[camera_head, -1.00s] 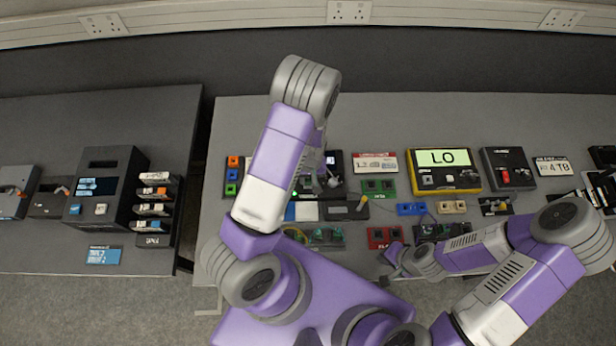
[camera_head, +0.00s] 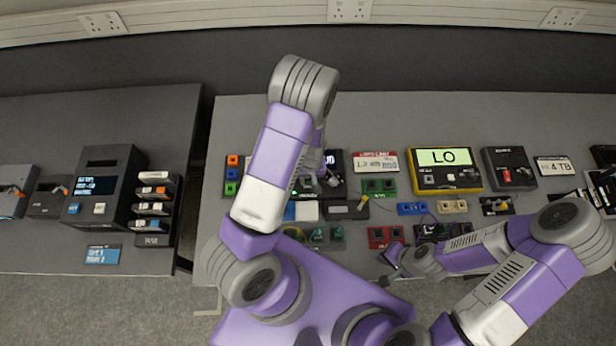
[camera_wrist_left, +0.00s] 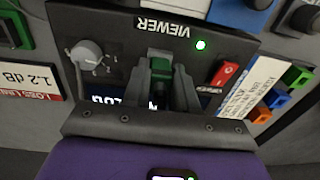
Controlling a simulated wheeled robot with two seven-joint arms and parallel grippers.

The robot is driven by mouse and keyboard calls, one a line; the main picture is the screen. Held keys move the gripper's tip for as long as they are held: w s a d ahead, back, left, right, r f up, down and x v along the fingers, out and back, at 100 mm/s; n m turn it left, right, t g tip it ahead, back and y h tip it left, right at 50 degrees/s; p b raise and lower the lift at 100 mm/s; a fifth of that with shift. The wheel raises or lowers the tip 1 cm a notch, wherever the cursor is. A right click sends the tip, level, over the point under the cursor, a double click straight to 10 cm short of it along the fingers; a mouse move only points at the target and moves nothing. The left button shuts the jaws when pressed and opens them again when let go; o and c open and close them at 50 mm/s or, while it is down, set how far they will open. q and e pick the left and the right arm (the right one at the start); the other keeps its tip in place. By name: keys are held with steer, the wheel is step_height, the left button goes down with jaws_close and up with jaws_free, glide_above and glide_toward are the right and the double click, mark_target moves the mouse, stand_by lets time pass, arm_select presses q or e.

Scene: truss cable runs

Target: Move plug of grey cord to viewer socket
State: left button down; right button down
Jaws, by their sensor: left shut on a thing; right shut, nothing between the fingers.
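The viewer (camera_wrist_left: 110,22) is a dark box with a "VIEWER" label, upside down in the left wrist view, with a lit green lamp and a red switch. In the head view the viewer (camera_head: 338,160) is partly behind my left arm. My left gripper (camera_head: 307,184) is at its front part, shut on a small green plug (camera_wrist_left: 160,68). I cannot tell whether the plug is fully seated in a socket. A round grey piece (camera_wrist_left: 88,54) with a grey cord sits beside it; the cord's far end is hidden. My right gripper (camera_head: 389,279) is shut and empty near the table's front edge.
A yellow meter (camera_head: 444,183) reading "LO" and several small coloured socket blocks stand to the right. Orange, green and blue blocks (camera_wrist_left: 275,97) lie beside the viewer. A dark machine with cartridges (camera_head: 106,185) stands on the left table, across a gap.

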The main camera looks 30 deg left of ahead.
arm_select(q)
steer(key=shift+f, duration=0.1)
arm_select(e)
steer(key=shift+f, duration=0.15)
arm_select(q)
steer(key=c, duration=0.8)
jaws_free()
steer(key=shift+r+p, duration=2)
steer(key=shift+r, duration=0.55)
arm_select(e)
steer(key=shift+r, duration=2.1)
arm_select(q)
step_height(320, 180, up, 4)
steer(key=p, duration=0.3)
arm_select(e)
step_height(320, 180, up, 3)
steer(key=shift+r, duration=0.15)
